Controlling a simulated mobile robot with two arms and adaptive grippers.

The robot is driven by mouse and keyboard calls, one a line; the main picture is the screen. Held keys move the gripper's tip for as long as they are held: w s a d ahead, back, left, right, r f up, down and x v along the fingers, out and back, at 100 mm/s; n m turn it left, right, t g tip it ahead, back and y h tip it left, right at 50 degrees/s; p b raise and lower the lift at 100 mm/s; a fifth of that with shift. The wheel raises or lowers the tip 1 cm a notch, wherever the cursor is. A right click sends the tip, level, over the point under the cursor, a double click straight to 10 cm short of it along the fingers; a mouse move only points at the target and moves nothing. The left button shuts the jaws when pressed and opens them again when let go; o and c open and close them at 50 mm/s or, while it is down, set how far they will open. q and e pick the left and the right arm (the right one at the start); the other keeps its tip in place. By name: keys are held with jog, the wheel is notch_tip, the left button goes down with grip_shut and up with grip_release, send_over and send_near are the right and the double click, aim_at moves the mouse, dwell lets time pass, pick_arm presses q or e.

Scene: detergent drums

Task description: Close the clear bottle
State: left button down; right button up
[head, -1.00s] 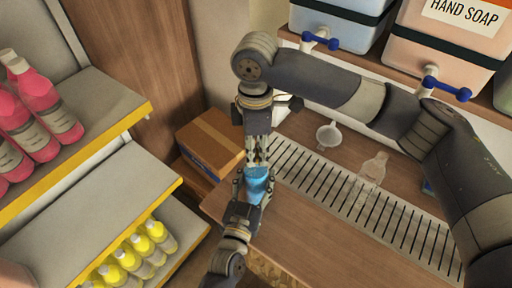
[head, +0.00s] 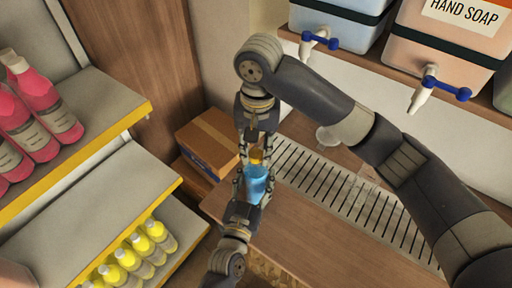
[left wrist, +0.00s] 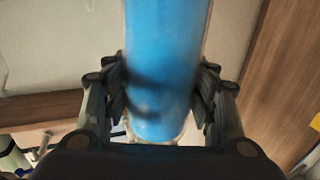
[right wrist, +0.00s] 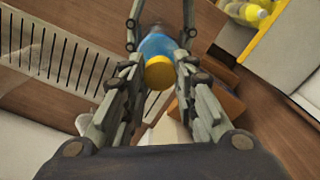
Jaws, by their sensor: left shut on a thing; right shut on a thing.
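A clear bottle (head: 257,182) full of blue liquid is upright in my left gripper (head: 254,186). In the left wrist view the bottle's blue body (left wrist: 165,70) fills the space between the fingers. My right gripper (head: 256,148) points down from above and is shut on an orange-yellow cap (head: 256,157) at the bottle's top. In the right wrist view the cap (right wrist: 159,73) lies between the right fingertips, in line with the blue bottle (right wrist: 158,45). The neck is hidden behind the cap, so I cannot tell whether the cap sits on it.
A funnel (head: 328,136) is partly hidden behind my right arm, as is the slotted drain grate (head: 320,185). A cardboard box (head: 208,142) stands behind left. Soap drums with taps (head: 425,90) are at the back.

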jog(key=m, duration=1.5)
jog(key=o, duration=0.7)
notch_tip(320, 180, up, 12)
jog(key=shift+s, duration=0.1)
